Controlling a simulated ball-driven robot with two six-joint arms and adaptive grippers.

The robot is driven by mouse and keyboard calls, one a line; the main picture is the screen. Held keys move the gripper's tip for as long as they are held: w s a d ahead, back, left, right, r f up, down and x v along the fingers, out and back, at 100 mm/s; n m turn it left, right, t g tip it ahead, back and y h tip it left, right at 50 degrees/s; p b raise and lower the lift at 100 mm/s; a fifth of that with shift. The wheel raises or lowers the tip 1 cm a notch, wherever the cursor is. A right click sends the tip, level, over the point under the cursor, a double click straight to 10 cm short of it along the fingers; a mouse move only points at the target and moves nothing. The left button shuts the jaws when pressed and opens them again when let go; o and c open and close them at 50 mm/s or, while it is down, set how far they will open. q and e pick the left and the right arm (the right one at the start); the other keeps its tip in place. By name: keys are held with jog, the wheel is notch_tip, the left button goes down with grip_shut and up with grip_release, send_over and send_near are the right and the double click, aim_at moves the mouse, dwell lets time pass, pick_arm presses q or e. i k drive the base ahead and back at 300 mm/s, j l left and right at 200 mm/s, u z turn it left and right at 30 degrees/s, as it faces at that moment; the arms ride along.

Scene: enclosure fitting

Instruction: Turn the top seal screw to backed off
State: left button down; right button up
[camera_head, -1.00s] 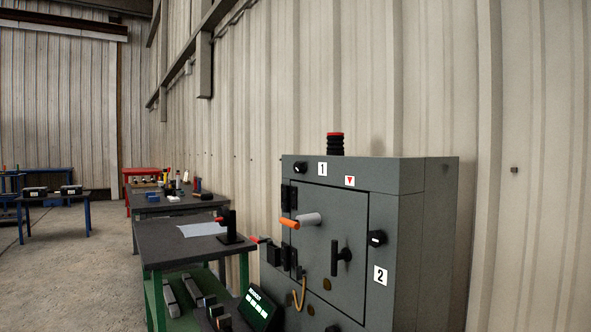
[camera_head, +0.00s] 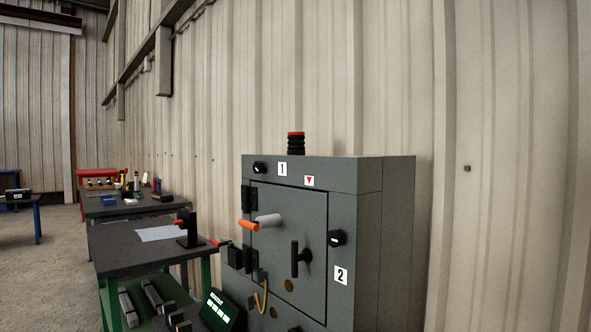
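A grey enclosure (camera_head: 370,285) stands against the corrugated wall. A black round knob (camera_head: 259,167) with a light mark sits at its top left edge, beside the label 1 (camera_head: 282,169); this looks like the top seal screw. A second black knob (camera_head: 336,238) with a white line sits on the right of the door (camera_head: 290,215), above the label 2 (camera_head: 341,275). A red triangle label (camera_head: 309,181) is near the door's top. Neither of my grippers shows in the view.
A dark workbench (camera_head: 125,255) with a small screen (camera_head: 219,309) below stands left of the enclosure. Open floor (camera_head: 45,275) lies at far left.

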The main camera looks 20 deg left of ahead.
aim_at(259, 167)
jog(key=i+j+z, duration=0.15)
jog(key=j+z, duration=0.25)
jog(key=j, duration=0.25)
jog(key=i+j+z, duration=0.1)
jog(key=j+z, duration=0.3)
jog(key=j, duration=0.3)
